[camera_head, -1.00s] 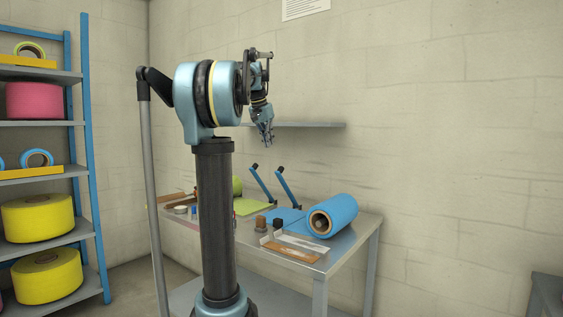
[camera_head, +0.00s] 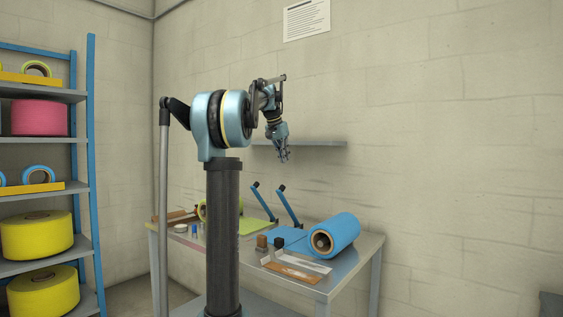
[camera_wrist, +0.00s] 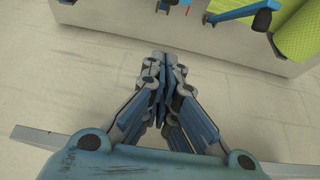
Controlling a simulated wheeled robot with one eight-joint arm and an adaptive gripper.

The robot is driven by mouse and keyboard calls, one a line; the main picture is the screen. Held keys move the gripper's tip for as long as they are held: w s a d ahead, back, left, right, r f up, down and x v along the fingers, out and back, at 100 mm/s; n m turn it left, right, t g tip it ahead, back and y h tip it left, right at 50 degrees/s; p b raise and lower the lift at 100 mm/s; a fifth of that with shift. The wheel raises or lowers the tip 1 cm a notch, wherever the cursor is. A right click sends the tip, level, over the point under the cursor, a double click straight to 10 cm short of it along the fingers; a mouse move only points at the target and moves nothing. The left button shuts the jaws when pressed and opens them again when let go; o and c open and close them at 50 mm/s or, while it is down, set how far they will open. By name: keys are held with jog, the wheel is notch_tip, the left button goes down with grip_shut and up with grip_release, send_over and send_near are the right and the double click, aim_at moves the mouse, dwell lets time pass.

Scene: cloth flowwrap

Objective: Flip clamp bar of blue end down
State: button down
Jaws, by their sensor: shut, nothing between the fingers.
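Two blue clamp bars with black knobs stand raised and tilted at the back of the metal table. The right clamp bar (camera_head: 289,206) rises behind the blue sheet (camera_head: 283,235), which lies flat beside the blue roll (camera_head: 333,234). The left clamp bar (camera_head: 264,203) rises behind the yellow-green sheet (camera_head: 256,226). My gripper (camera_head: 284,158) is shut and empty, in the air above the bars and touching neither. In the wrist view its fingers (camera_wrist: 164,64) are together, and a blue bar with a black knob (camera_wrist: 262,18) shows at the top right.
A grey wall shelf (camera_head: 320,143) is close behind my gripper. Brown and black-topped small items and a flat orange-brown strip (camera_head: 292,273) lie at the table's front. A yellow-green roll (camera_wrist: 299,32) shows in the wrist view. A rack of rolls stands at the left.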

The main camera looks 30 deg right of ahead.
notch_tip(320, 180, down, 9)
jog(key=shift+f, duration=0.15)
dwell(0.4)
jog(key=shift+d, duration=0.1)
